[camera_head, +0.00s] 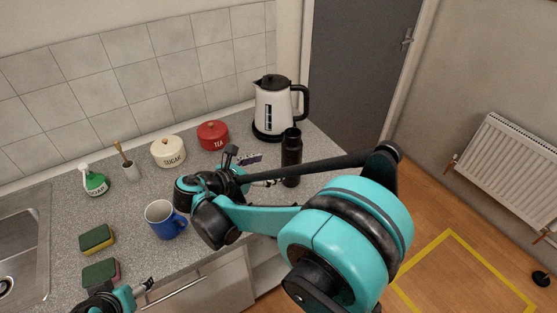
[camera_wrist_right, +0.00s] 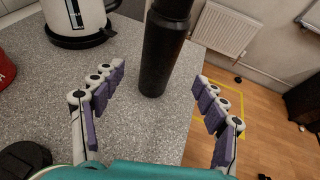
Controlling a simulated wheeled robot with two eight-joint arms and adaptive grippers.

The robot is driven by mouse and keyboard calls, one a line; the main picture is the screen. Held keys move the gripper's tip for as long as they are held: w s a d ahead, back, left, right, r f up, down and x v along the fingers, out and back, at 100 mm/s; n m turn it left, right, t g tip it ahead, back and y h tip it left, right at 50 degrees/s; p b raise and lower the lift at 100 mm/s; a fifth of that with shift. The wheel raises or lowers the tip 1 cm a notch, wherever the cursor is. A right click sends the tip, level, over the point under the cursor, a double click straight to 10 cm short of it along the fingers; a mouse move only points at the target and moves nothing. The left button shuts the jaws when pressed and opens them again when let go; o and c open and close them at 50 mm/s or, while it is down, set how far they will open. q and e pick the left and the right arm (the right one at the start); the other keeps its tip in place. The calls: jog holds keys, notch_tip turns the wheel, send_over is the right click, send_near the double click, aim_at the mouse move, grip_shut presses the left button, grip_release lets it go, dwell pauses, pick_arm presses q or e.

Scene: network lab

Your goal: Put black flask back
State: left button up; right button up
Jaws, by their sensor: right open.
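The black flask (camera_head: 292,152) stands upright near the right edge of the grey worktop, just in front of the kettle. My right gripper (camera_head: 265,171) is open and empty, to the left of the flask in the head view and pointing towards it. In the right wrist view the flask (camera_wrist_right: 165,45) stands ahead, in the gap between the two spread sets of purple-padded fingers (camera_wrist_right: 160,92); neither set visibly touches it. My left gripper (camera_head: 143,288) shows only in part at the bottom left; its opening is unclear.
A white kettle (camera_head: 273,108) stands behind the flask. A red tea tin (camera_head: 213,135), a cream sugar tin (camera_head: 168,151), a soap bottle (camera_head: 95,181), a blue mug (camera_head: 163,221) and sponges (camera_head: 97,239) stand farther left. The worktop edge drops to the floor right of the flask.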

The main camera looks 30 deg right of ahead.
jog(key=s+a+f+m+t+y, duration=0.1)
jog(key=s+a+f+m+y, duration=0.1)
jog(key=s+m+y, duration=0.4)
jog(key=s+a+f+m+t+y, duration=0.1)
jog(key=s+m+y, duration=0.5)
jog(key=m, duration=0.9)
jog(key=s+a+f, duration=0.1)
jog(key=s+a, duration=0.1)
jog(key=s, duration=0.1)
jog(key=shift+s+a+f+m+t+y, duration=0.3)
jog(key=shift+a+m+t+y, duration=0.05)
jog(key=shift+m+t+y, duration=0.05)
